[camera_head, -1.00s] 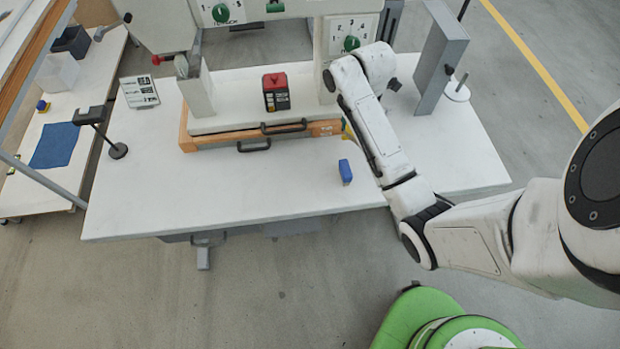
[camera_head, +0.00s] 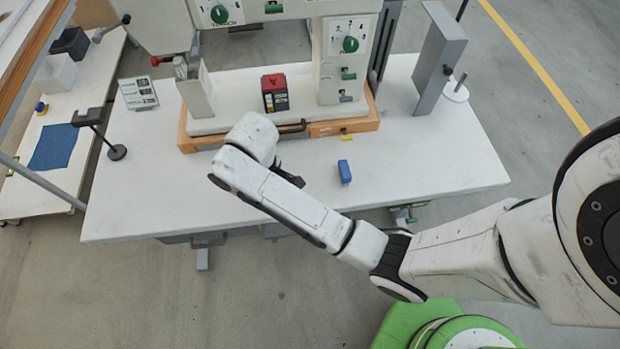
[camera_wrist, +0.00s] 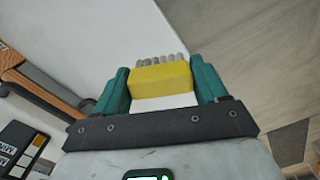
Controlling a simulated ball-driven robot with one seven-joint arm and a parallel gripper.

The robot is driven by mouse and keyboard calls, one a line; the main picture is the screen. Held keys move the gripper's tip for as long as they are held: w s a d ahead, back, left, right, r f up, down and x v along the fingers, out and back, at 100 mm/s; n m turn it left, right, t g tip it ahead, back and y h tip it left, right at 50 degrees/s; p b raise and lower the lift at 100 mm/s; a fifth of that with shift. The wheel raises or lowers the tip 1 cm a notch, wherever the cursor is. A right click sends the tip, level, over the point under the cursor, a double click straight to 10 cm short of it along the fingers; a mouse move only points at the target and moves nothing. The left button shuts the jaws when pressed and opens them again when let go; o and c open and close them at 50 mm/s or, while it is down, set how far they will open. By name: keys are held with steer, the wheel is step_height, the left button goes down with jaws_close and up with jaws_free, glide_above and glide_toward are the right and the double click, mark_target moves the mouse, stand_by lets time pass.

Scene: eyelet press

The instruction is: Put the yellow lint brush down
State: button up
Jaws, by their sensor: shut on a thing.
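The yellow lint brush (camera_wrist: 160,80) sits between the two teal fingers of my gripper (camera_wrist: 161,87) in the wrist view. My gripper is shut on it. A row of grey bristle-like tips shows at its far end, with a pale part on the near side. Behind it are the white tabletop (camera_wrist: 85,35) and, past its edge, the grey floor. In the head view my arm's end is over the left-middle of the white table (camera_head: 130,205) and hides the held brush. I cannot tell the brush's height above the table.
A blue block (camera_head: 344,172) stands on the table right of my wrist. A small yellow piece (camera_head: 346,137) is by the press's orange base (camera_head: 365,123). A red and black box (camera_head: 275,93) is on the press. A black stand (camera_head: 117,152) is at left. The front-left tabletop is clear.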

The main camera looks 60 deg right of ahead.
steer(key=shift+w+a+f+m, duration=0.1)
steer(key=shift+w+a+m, duration=0.35)
steer(key=shift+a, duration=0.5)
steer(key=shift+w+a+f+m, duration=0.15)
steer(key=shift+w+a+m, duration=0.3)
steer(key=shift+a, duration=0.55)
steer(key=shift+w+a+f+m, duration=0.1)
steer(key=shift+w+a+m, duration=0.35)
steer(key=shift+a, duration=0.5)
